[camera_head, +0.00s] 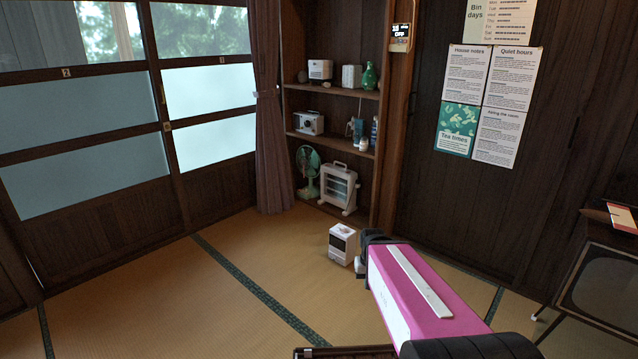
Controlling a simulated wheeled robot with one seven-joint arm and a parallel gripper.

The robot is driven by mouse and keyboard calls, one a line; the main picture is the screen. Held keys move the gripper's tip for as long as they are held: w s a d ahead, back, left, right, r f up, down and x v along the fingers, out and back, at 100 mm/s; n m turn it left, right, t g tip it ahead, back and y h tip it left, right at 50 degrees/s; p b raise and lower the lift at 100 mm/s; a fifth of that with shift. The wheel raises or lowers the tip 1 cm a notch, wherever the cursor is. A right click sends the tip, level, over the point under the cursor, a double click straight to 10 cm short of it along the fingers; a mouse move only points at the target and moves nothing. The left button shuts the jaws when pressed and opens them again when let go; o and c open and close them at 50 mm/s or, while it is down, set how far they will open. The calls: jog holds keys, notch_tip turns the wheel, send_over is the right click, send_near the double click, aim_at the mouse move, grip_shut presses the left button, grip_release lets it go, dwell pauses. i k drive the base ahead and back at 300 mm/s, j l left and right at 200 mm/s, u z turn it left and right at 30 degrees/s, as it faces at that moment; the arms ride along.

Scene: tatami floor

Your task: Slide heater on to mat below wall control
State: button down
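A small white box-shaped heater (342,244) stands upright on the tatami floor, with a round dark opening in its front. A larger white heater (338,188) with a barred front stands at the foot of the shelves. The wall control (400,38) is on the wooden post right of the shelves, and its display reads OFF. I cannot make out a mat below it; my pink arm covers part of that floor. The dark far end of my arm, with my gripper (362,262), is just right of the small heater. Its fingers are mostly hidden, and I cannot tell whether they touch it.
The shelves (333,90) hold small appliances and a green vase (370,76). A green fan (308,170) stands beside the larger heater. A curtain (270,120) hangs left of the shelves. An old television (600,285) stands at right. Tatami floor at left and centre is clear.

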aim_at(342, 245)
jog(key=i+j+z, duration=0.1)
jog(key=i+j, duration=0.15)
jog(key=i+j+z, duration=0.1)
jog(key=j, duration=0.3)
jog(key=i+j+z, duration=0.15)
jog(key=i+j, duration=0.15)
jog(key=i+j+z, duration=0.1)
jog(key=j, duration=0.3)
jog(key=i+j+z, duration=0.1)
jog(key=i+j, duration=0.2)
jog(key=i+j+z, duration=0.25)
jog(key=j, duration=0.6)
jog(key=i+j+z, duration=0.1)
jog(key=j+z, duration=0.2)
jog(key=j, duration=0.55)
jog(key=j+z, duration=0.25)
jog(key=j, duration=0.6)
jog(key=i+j+z, duration=0.1)
jog(key=j, duration=0.55)
jog(key=j+z, duration=0.1)
jog(key=j, duration=0.55)
jog(key=i, duration=0.05)
